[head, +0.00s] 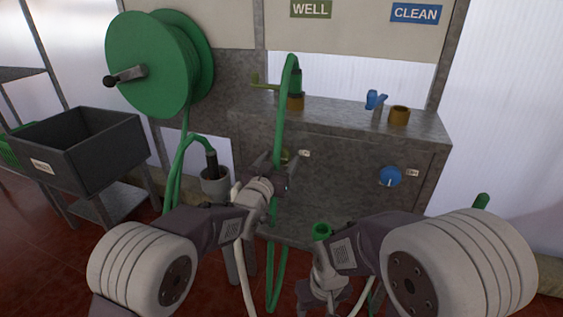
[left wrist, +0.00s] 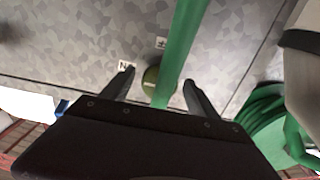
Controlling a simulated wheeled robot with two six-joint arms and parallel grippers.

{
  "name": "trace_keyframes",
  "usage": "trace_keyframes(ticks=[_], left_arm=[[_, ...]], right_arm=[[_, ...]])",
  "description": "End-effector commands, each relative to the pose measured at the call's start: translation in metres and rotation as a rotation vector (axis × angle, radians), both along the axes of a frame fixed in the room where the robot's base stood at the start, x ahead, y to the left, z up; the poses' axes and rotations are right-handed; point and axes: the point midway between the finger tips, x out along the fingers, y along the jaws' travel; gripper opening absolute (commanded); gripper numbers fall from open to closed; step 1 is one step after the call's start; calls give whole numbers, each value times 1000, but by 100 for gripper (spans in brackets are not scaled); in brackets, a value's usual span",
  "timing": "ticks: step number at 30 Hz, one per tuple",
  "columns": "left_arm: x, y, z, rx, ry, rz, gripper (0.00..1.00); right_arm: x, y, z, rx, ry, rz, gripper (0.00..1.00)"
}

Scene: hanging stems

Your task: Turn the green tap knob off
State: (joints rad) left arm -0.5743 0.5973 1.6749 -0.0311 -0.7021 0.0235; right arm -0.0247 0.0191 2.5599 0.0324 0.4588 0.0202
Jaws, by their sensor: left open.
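The green tap knob (left wrist: 150,84) is on the grey metal panel in the left wrist view, partly covered by a green hose (left wrist: 181,50) crossing in front of it. In the head view only a sliver of the knob (head: 285,155) shows behind the hose and my gripper. My left gripper (head: 282,172) is open in front of the panel. Its two fingers (left wrist: 158,82) appear either side of the knob in the wrist view; I cannot tell whether they touch it. My right gripper (head: 322,290) is low at the bottom centre; its fingers are unclear.
A blue knob (head: 390,177) is on the panel's right. A green hose reel (head: 160,62) and a dark crate (head: 84,152) stand at the left. A grey cup (head: 215,181) is left of my left gripper. A green fitting (head: 321,231) is just above my right gripper.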

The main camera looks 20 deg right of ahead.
Motion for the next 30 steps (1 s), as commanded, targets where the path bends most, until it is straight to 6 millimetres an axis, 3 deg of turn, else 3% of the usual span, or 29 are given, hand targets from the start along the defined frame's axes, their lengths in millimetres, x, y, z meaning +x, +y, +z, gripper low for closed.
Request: trace_keyframes(ticks=[6, 14, 18, 21, 30], left_arm=[[15, -10, -1, 0, 0, 0, 69], [16, -10, 0, 0, 0, 0, 69], [16, -10, 0, 0, 0, 0, 30], [16, -10, 0, 1, 1, 0, 8], [16, -10, 0, 41, -27, 0, 8]], right_arm=[[0, 0, -5, 0, 0, 0, 59], [0, 0, -5, 0, 0, 0, 59], [0, 0, -5, 0, 0, 0, 59], [0, 0, -5, 0, 0, 0, 59], [0, 0, -5, 0, 0, 0, 59]])
